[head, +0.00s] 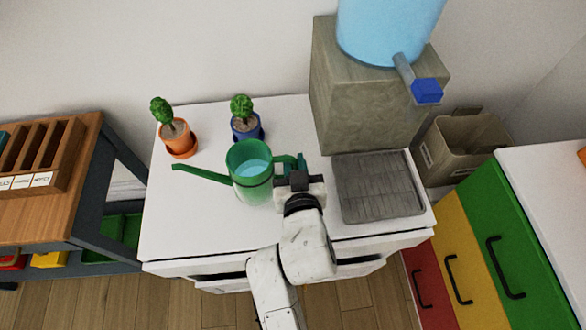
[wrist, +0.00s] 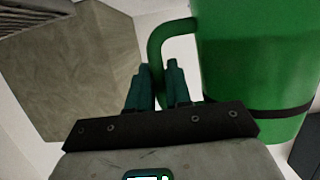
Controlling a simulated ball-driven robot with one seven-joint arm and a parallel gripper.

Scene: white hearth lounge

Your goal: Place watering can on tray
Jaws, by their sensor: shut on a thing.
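The green watering can (head: 252,180) stands upright over the white cabinet top, with its spout pointing left and its handle on the right. I cannot tell whether its base touches the surface. Water shows inside it. My gripper (head: 298,168) is at the can's handle side. In the wrist view my gripper (wrist: 158,85) is shut on the handle of the can (wrist: 255,60). The grey ribbed tray (head: 376,187) lies to the right of my gripper, and it is empty.
A stone block (head: 362,95) with a blue water tank (head: 385,25) and tap (head: 427,91) stands behind the tray. An orange-potted plant (head: 178,138) and a blue-potted plant (head: 245,125) stand behind the can. White surface is free at front left.

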